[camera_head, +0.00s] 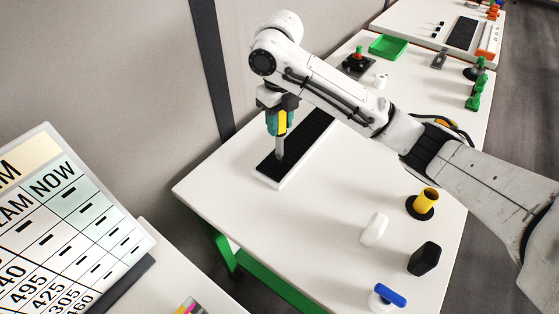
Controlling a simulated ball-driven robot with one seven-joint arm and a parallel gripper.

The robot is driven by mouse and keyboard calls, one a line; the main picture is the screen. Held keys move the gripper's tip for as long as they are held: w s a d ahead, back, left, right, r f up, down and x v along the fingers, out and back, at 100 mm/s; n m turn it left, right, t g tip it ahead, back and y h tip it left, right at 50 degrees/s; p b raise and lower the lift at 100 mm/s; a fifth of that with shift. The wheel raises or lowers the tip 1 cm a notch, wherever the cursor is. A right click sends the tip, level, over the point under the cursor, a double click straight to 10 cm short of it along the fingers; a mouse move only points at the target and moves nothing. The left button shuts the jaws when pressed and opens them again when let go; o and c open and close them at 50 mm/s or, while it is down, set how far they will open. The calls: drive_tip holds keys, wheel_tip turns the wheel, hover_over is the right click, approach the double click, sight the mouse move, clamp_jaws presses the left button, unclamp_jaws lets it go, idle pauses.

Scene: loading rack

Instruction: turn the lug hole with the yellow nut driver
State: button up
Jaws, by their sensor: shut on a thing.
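My gripper (278,106) points down above the left part of the white table and is shut on the yellow nut driver (283,122). The driver has a yellow and teal handle and a grey shaft. It hangs about upright, with its lower end at the near part of a long black-topped white block (268,181). I cannot tell whether the tip touches the block or sits in a hole. The lug hole cannot be made out at this size.
A yellow cylinder on a black base (427,200), a white piece (374,230), a black block (424,259) and a blue-topped piece (388,296) stand at the near right. A green tray (388,46) lies farther back. A chart board (75,215) stands left. The table's left corner is clear.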

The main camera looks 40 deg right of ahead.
drive_tip(key=m+p, duration=0.2)
drive_tip(key=shift+r+m, duration=0.2)
drive_tip(key=shift+m, duration=0.1)
drive_tip(key=shift+m+p, duration=0.6)
drive_tip(key=shift+m, duration=0.3)
drive_tip(key=shift+f+m, duration=0.2)
drive_tip(key=shift+m, duration=0.1)
drive_tip(key=shift+a+r+m+p, duration=0.1)
drive_tip(key=shift+r+m+p, duration=0.1)
drive_tip(key=shift+m+p, duration=1.3)
drive_tip(key=shift+m, duration=0.5)
drive_tip(key=shift+f+m, duration=0.2)
drive_tip(key=shift+m, duration=0.3)
